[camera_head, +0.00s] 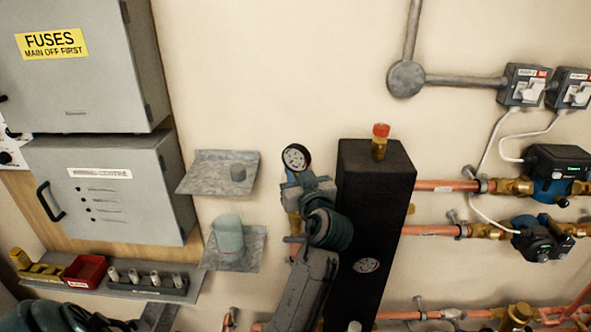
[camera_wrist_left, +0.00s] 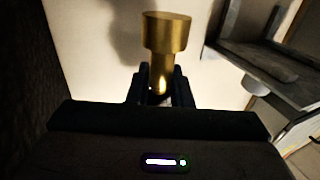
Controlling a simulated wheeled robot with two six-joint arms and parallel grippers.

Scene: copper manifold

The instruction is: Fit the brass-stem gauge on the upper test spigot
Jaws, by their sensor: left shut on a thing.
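The gauge (camera_head: 296,157) has a round white dial with a dark rim. My left gripper (camera_head: 308,187) is shut on it below the dial, left of the tall black block. In the left wrist view the brass stem (camera_wrist_left: 162,75) sits between my left fingertips (camera_wrist_left: 162,90) and widens to a brass end (camera_wrist_left: 166,32). The dial is hidden there. In the head view a bit of brass (camera_head: 293,222) shows just below the gripper. My gripper and arm cover the area beside the block, so I cannot make out the upper test spigot there. My right gripper is out of view.
The black block (camera_head: 378,190) carries a brass fitting with a red cap (camera_head: 380,140). Copper pipes (camera_head: 445,186) and pumps (camera_head: 556,180) are to the right. Two small metal shelves (camera_head: 205,180) (camera_head: 250,262), the lower with a pale green cup (camera_head: 228,233), stand left.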

